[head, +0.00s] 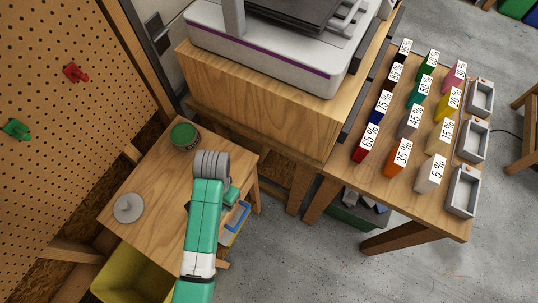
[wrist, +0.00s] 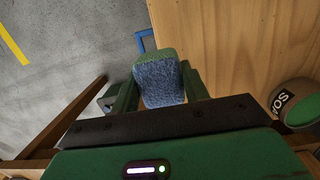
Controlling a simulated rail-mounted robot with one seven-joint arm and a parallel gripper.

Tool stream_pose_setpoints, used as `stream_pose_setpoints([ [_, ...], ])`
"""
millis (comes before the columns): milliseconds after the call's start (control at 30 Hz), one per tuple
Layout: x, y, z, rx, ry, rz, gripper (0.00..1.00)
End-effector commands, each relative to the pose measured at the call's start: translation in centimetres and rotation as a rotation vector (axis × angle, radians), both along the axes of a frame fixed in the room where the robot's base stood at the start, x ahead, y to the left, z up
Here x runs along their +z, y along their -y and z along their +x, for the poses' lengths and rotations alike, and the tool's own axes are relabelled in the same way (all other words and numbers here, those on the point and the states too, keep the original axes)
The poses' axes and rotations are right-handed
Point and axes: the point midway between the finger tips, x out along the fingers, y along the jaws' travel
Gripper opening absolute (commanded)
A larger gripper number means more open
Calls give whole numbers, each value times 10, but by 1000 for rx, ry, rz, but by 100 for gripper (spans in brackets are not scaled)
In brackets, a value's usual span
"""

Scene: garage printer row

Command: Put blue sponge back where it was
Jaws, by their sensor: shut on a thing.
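The blue sponge (wrist: 160,88), with a green layer along one edge, is between the two green fingers of my gripper (wrist: 159,80) in the wrist view. The fingers are shut on its sides. It is beside the edge of the small wooden table (wrist: 225,45), with grey floor visible beyond. In the head view, my gripper (head: 231,196) is at the right side of this table, mostly hidden by my arm; I cannot make out the sponge there. A blue handle (head: 238,217) shows just below it, and also appears behind the sponge in the wrist view (wrist: 146,40).
A round green-topped tub (head: 183,135) and a grey disc (head: 128,207) stand on the small table. A yellow bin (head: 130,275) is below its front. A printer (head: 270,45) stands behind. The right table holds labelled blocks and grey trays (head: 463,190).

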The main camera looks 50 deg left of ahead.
Motion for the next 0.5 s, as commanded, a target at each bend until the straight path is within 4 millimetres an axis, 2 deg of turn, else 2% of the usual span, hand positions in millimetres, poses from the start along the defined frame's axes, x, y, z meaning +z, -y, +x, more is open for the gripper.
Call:
stream_pose_setpoints([
  [133,-3,-4,-6,7,0,1,23],
  [233,-4,-11,1,6,0,3,23],
  [500,-14,-74,57,3,-2,4,23],
])
